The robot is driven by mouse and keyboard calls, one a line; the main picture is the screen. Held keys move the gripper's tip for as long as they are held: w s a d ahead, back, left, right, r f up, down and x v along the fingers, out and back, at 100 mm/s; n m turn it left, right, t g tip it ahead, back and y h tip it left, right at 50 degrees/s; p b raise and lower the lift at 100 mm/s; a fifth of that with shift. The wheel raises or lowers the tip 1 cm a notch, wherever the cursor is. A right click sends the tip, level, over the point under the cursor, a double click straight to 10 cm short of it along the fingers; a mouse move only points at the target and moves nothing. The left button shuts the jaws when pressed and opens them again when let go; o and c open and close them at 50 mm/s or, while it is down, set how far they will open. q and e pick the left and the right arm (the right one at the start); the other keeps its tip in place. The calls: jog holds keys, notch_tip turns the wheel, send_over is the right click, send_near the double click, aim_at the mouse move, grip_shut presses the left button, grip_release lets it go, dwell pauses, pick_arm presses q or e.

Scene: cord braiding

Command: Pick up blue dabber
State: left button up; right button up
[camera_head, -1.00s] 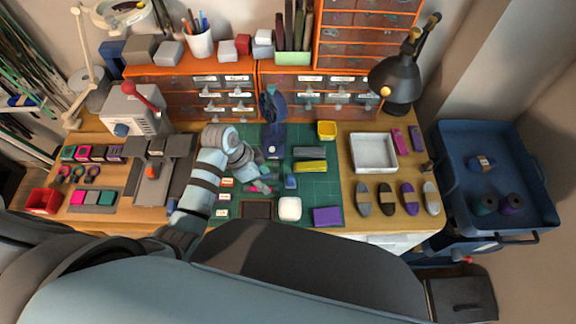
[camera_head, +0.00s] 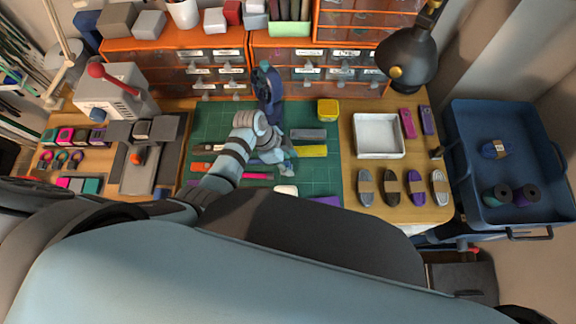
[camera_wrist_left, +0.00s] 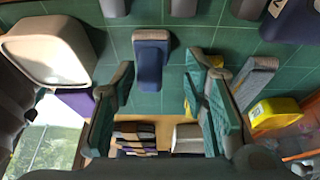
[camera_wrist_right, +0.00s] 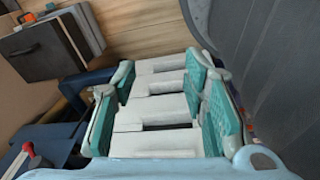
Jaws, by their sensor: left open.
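The blue dabber (camera_wrist_left: 152,64), a small dark blue block with a grey end, lies on the green cutting mat (camera_wrist_left: 123,45) in the left wrist view. My left gripper (camera_wrist_left: 160,80) is open and above the mat, with the dabber showing between and just beyond its fingertips, not held. In the head view my left gripper (camera_head: 284,164) is over the middle of the mat and the dabber is hidden by it. My right gripper (camera_wrist_right: 160,78) is open in its wrist view, with white drawer-like panels beyond its fingers. It does not show in the head view.
A white rounded block (camera_wrist_left: 48,48) and a purple block (camera_wrist_left: 75,101) lie on one side of the dabber. A grey bar (camera_head: 308,134), a yellow bar (camera_head: 312,151) and a yellow tub (camera_head: 327,110) lie on the other. A blue stand (camera_head: 266,90) is behind.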

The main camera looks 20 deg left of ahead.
pick_arm(q)
jog(key=shift+s+r, duration=0.2)
jog(key=shift+s, duration=0.05)
jog(key=shift+s+a+r, duration=0.1)
jog(key=shift+s+r, duration=0.1)
jog(key=shift+s, duration=0.2)
jog(key=c, duration=0.7)
grip_shut()
jog(key=shift+w, duration=0.1)
jog(key=shift+r+p, duration=0.3)
jog(key=shift+r, duration=0.1)
notch_tip(320, 180, up, 11)
jog(key=p, duration=0.3)
notch_tip(320, 180, up, 8)
send_over(287, 163)
jog(key=shift+p, duration=0.3)
jog(key=shift+c, duration=0.2)
grip_release()
jog(key=shift+a, duration=0.1)
grip_shut()
pick_arm(e)
jog(key=s+r, duration=0.1)
jog(key=r, duration=0.1)
jog(key=s+r, duration=0.2)
